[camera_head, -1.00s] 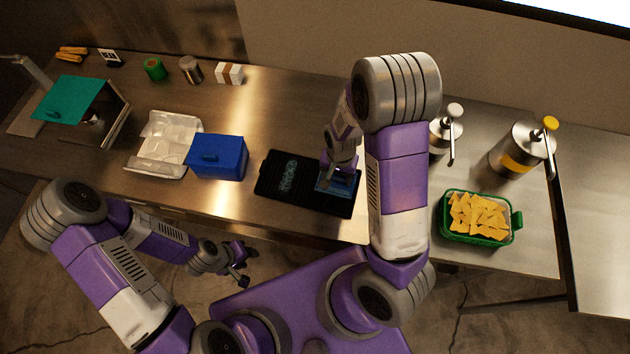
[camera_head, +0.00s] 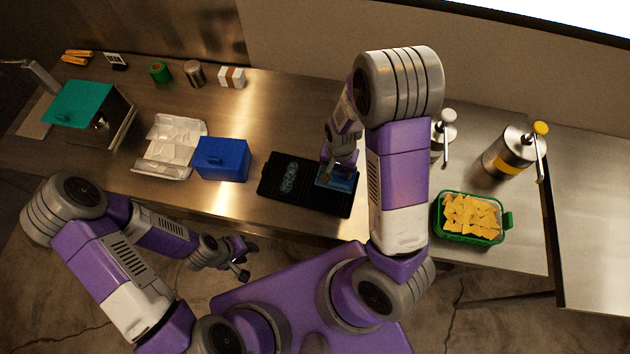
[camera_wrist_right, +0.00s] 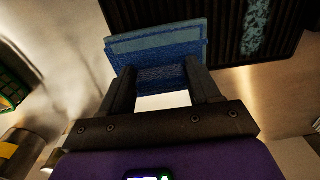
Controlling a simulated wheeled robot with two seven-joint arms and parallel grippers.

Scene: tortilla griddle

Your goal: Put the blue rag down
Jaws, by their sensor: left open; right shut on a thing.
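The blue rag (camera_head: 338,180) is held by my right gripper (camera_head: 336,164) over the right part of the black ridged griddle (camera_head: 290,203). In the right wrist view the rag (camera_wrist_right: 158,48) is pinched between the two fingers of the right gripper (camera_wrist_right: 163,85), which is shut on it. The griddle (camera_wrist_right: 215,25) lies behind it in that view. I cannot tell whether the rag touches the griddle. A pale bluish smear (camera_head: 290,177) shows on the griddle's left half. My left gripper (camera_head: 242,260) is open and empty, in front of the counter's near edge.
A blue box (camera_head: 222,159) and a white crumpled tray (camera_head: 170,150) stand left of the griddle. A green basket of chips (camera_head: 470,218) and two pump dispensers (camera_head: 508,152) are to the right. Bare counter (camera_head: 270,115) lies behind the griddle.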

